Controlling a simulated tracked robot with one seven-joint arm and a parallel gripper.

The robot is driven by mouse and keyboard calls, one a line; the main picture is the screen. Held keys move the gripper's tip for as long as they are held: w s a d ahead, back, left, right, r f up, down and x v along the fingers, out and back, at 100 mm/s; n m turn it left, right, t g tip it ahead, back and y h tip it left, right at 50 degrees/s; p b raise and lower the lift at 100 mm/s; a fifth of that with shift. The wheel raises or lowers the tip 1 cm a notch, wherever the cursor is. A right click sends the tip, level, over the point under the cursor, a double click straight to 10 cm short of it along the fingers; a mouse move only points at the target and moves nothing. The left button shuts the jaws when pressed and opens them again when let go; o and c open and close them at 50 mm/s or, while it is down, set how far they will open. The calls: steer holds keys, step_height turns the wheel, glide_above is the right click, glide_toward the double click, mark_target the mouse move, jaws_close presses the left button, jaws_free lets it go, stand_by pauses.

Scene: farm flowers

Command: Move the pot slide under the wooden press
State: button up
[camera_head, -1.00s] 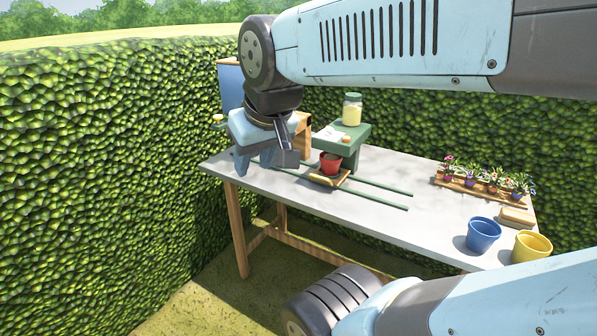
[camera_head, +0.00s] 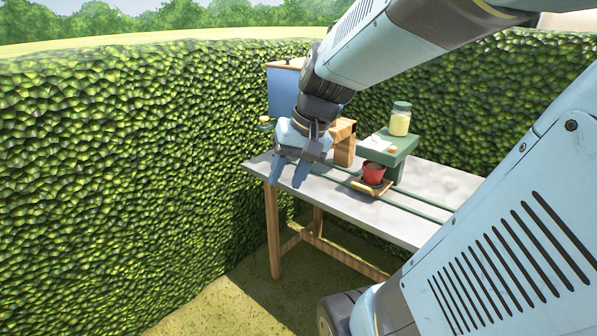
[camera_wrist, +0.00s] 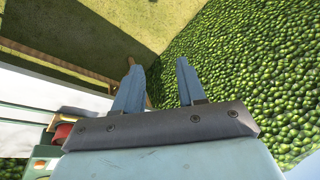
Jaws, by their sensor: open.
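A red pot (camera_head: 373,172) filled with soil stands on a small wooden slide (camera_head: 371,188), which sits on two green rails (camera_head: 419,209) along the grey table. The wooden press (camera_head: 345,149) stands to the left of the pot, partly hidden behind my wrist. My gripper (camera_head: 287,184) is open and empty, pointing down near the table's left end, left of the slide and apart from it. In the wrist view my two fingers (camera_wrist: 158,85) are spread with nothing between them. The red pot (camera_wrist: 63,132) shows at the left there.
A green stand (camera_head: 397,157) behind the pot holds a lidded jar (camera_head: 400,120) and a white paper. A blue panel (camera_head: 285,92) stands at the table's back left. The hedge (camera_head: 130,170) is close to the left. My arm hides the table's right part.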

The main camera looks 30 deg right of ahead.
steer(key=w+d+f+m+t+y, duration=0.1)
steer(key=w+d+f+m+y, duration=0.45)
steer(key=w, duration=0.35)
steer(key=m+t+h, duration=0.8)
steer(key=m+t, duration=0.4)
steer(key=m, duration=0.4)
glide_toward(361, 186)
steer(key=shift+s+d+r+n, duration=0.15)
steer(key=shift+s+d, duration=0.1)
steer(key=shift+s, duration=0.35)
steer(key=shift+s+d+n, duration=0.1)
steer(key=shift+s+d, duration=0.2)
steer(key=shift+s, duration=0.35)
steer(key=shift+w+d, duration=0.1)
steer(key=shift+w, duration=0.05)
steer(key=w+f, duration=0.1)
steer(key=w, duration=0.3)
steer(key=w+f, duration=0.1)
steer(key=w, duration=0.3)
steer(key=w+f, duration=0.1)
steer(key=w, duration=0.4)
steer(key=shift+a, duration=0.4)
steer(key=shift+c, duration=0.3)
jaws_close()
